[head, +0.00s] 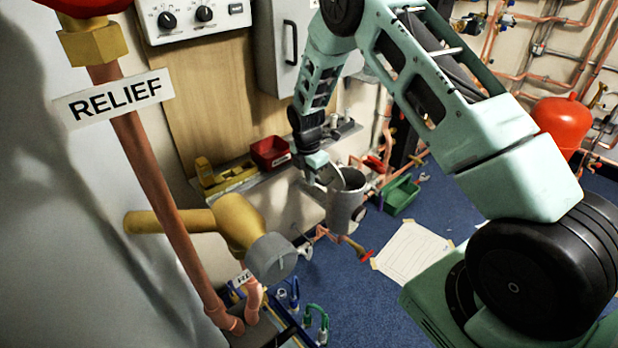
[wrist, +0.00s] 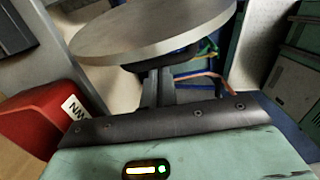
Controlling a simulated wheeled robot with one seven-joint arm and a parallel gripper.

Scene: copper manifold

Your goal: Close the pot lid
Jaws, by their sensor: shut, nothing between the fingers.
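The grey cylindrical pot (head: 346,212) is near the centre of the head view, with its dark mouth partly showing. Its lid (head: 328,176) appears raised and tilted at the pot's left side. In the wrist view the lid (wrist: 150,32) is a large pale disc, tilted, across the top. My gripper (head: 316,162) is beside the lid, at the pot's upper left. In the wrist view my gripper (wrist: 157,86) is shut and empty, with its fingers reaching toward the lid's underside. The fingertips are partly hidden, so I cannot tell whether they touch the lid.
A red bin (head: 270,152) and a yellow tool (head: 225,177) lie on the shelf to the left. A green bin (head: 399,195) is right of the pot. A brass fitting (head: 240,222) and the RELIEF pipe (head: 160,190) stand in the left foreground. Paper (head: 412,250) lies on the blue floor.

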